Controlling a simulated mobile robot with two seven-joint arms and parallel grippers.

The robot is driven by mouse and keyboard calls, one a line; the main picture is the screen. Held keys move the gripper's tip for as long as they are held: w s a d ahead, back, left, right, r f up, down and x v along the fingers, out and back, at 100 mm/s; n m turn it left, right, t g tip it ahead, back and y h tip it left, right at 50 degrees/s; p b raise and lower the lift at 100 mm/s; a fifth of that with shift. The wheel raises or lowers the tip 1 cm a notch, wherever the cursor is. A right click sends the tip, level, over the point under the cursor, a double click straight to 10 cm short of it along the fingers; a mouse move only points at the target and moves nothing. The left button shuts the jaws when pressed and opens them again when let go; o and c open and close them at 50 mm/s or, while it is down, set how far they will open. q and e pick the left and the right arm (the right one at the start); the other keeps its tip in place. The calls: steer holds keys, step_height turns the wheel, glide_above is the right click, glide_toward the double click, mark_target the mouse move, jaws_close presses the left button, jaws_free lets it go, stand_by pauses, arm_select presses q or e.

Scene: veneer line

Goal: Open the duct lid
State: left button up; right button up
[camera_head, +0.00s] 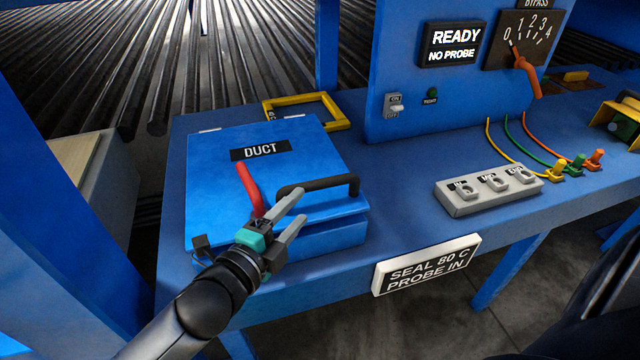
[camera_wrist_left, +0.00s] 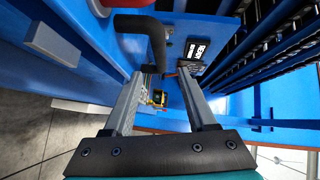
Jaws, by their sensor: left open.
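The blue duct lid (camera_head: 215,170) lies shut on its box at the left of the bench, with a "DUCT" label. A black bar handle (camera_head: 335,184) stands at its front right, and it also shows in the left wrist view (camera_wrist_left: 140,24). A red lever (camera_head: 250,188) lies left of the handle. My left gripper (camera_head: 300,207) is open and empty, its fingertips close to the handle's left part. In the left wrist view, one end of the handle shows between the fingers (camera_wrist_left: 160,75); I cannot tell if they touch it. My right gripper is not in view.
A yellow frame (camera_head: 337,112) lies behind the lid. A blue panel with a "READY NO PROBE" display (camera_head: 452,44) and an orange bypass lever (camera_head: 528,75) rises at the back. A grey socket block (camera_head: 488,190) and coloured plugs (camera_head: 577,162) are to the right.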

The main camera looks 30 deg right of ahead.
mark_target(317, 188)
arm_select(q)
steer(key=b+x, duration=0.1)
steer(key=x, duration=0.8)
steer(key=shift+w+d+b, duration=0.25)
steer(key=shift+d+b, duration=0.05)
steer(key=shift+b, duration=0.05)
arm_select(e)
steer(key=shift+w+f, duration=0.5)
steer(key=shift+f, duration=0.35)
arm_select(q)
steer(key=shift+c, duration=0.3)
jaws_close()
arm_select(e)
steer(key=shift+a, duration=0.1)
